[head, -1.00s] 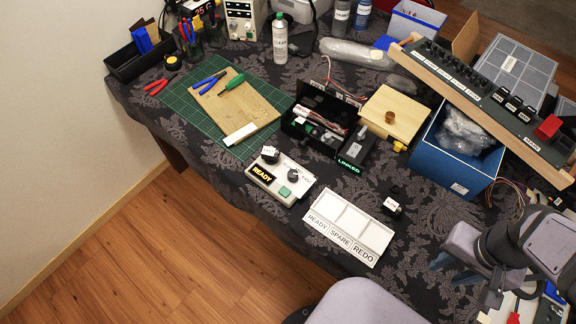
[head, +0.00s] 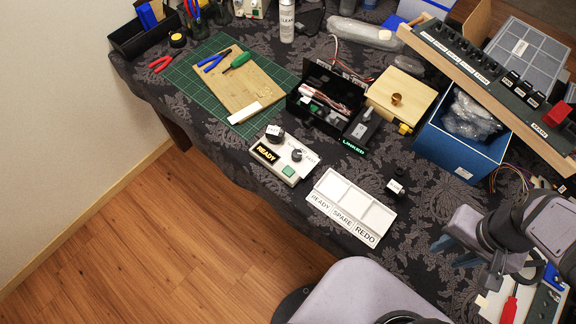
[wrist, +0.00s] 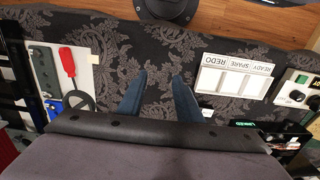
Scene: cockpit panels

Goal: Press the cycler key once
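No key legibly marked "cycler" shows, so I cannot tell which one it is. The box also shows at the right of the wrist view (wrist: 296,90). A small black piece with a white labelled face (head: 395,187) stands near the tray; its text is too small to read. My gripper (head: 455,252) is at the lower right, right of the tray and apart from the box. In the wrist view its blue fingers (wrist: 158,92) are apart and empty.
A white three-slot tray (head: 352,205) labelled READY, SPARE, REDO lies right of the box. Behind are an open black case (head: 322,100) and a LINKED unit (head: 362,128). A blue bin (head: 463,150) and a long switch panel (head: 490,80) stand at the right.

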